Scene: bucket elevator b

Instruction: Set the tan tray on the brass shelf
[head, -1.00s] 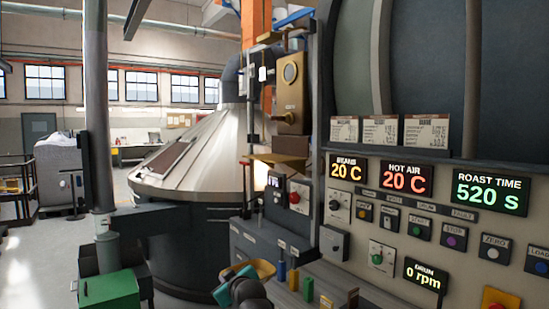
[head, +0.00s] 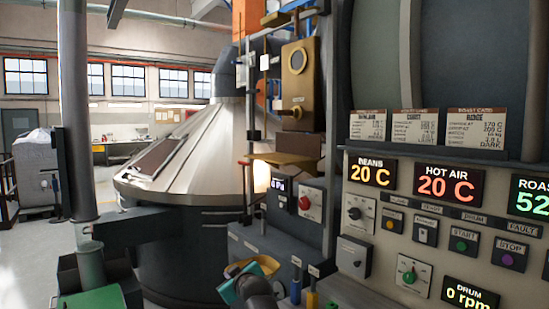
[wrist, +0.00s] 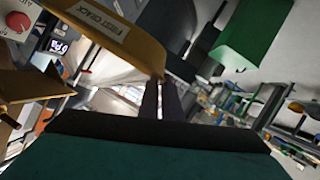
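The tan tray (head: 266,263) is a small shallow tray at the lower middle of the head view, at the end of my arm. In the wrist view the tan tray (wrist: 125,42) is large at upper left, with a "FIRST CRACK" label. My gripper (wrist: 162,82) has its two dark fingers close together at the tray's edge and appears shut on it; the exact contact is hard to see. The brass shelf (head: 287,159) is a flat plate below the brass box, higher than the tray and beyond it in the head view.
A brass box (head: 301,87) with a round window hangs above the shelf. A control panel (head: 430,215) with displays and knobs fills the right. A small box with a red button (head: 306,201) sits under the shelf. A green box (head: 92,300) is at lower left.

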